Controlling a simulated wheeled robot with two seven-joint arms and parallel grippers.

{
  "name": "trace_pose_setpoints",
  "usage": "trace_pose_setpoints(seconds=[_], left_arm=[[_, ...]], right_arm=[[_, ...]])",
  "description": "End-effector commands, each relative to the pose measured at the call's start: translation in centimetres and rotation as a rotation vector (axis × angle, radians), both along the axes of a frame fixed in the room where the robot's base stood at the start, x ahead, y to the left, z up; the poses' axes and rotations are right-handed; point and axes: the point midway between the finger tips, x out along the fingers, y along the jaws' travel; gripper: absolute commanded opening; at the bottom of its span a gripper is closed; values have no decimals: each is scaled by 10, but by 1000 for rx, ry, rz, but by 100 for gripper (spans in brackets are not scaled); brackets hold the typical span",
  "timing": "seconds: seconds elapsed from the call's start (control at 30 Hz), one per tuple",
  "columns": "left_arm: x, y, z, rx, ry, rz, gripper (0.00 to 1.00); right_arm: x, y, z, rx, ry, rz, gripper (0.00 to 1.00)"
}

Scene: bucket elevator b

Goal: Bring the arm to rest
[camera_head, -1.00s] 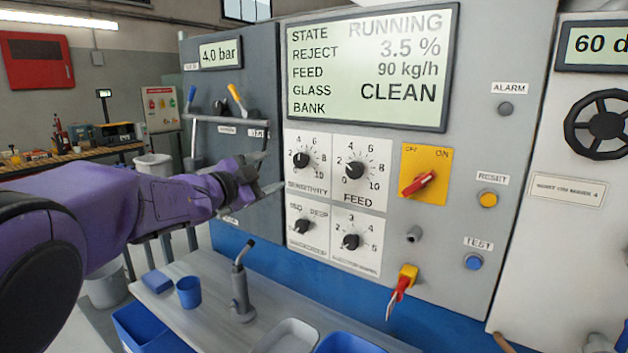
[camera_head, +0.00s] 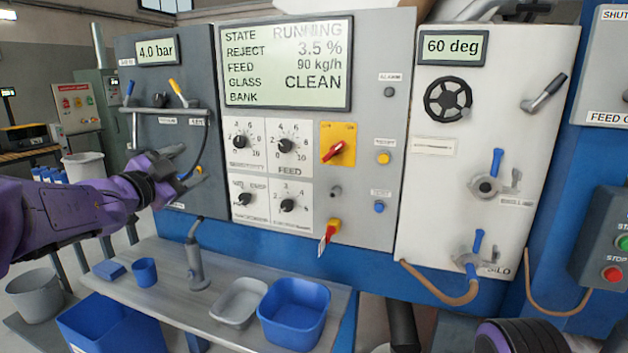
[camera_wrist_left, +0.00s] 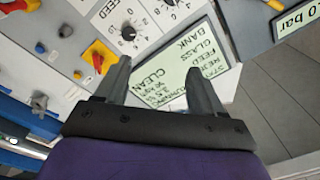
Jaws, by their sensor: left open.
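My left arm comes in from the left in purple. Its gripper (camera_head: 178,166) is open and empty, in front of the grey panel with the 4.0 bar display (camera_head: 157,50). In the left wrist view, the two dark fingers (camera_wrist_left: 158,88) stand apart with nothing between them. The large status display (camera_wrist_left: 166,78) shows upside down beyond them. In the head view a dark, purple-edged rounded part of mine shows at the bottom right; my right gripper is not seen.
Knobs (camera_head: 287,146) and a red switch on a yellow plate (camera_head: 338,143) face me. Below, a bench (camera_head: 172,298) holds a blue cup (camera_head: 145,272), a grey handled tool (camera_head: 197,262), a grey tray (camera_head: 239,303) and a blue bin (camera_head: 294,311). A white panel (camera_head: 470,120) stands right.

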Motion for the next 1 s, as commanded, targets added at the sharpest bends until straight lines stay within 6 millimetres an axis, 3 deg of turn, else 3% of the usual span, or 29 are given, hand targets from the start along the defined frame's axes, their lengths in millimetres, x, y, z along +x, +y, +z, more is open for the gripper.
trace_pose_setpoints(seconds=[0.17,0.27,0.37,0.57,0.67,0.77,0.87,1.0], left_arm=[[-6,11,-16,-178,13,39,68],[-8,15,-38,-295,41,66,68],[-9,20,-69,-401,81,99,68],[-17,28,-153,-615,196,202,68],[-31,34,-212,-725,276,286,68],[-58,41,-287,-843,379,410,68],[-103,48,-367,-943,494,571,68],[-188,53,-463,-1017,653,816,68]], right_arm=[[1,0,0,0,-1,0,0],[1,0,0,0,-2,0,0],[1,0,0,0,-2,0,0],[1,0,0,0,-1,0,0],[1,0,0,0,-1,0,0],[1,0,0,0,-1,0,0],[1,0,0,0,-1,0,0],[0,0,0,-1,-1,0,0]])
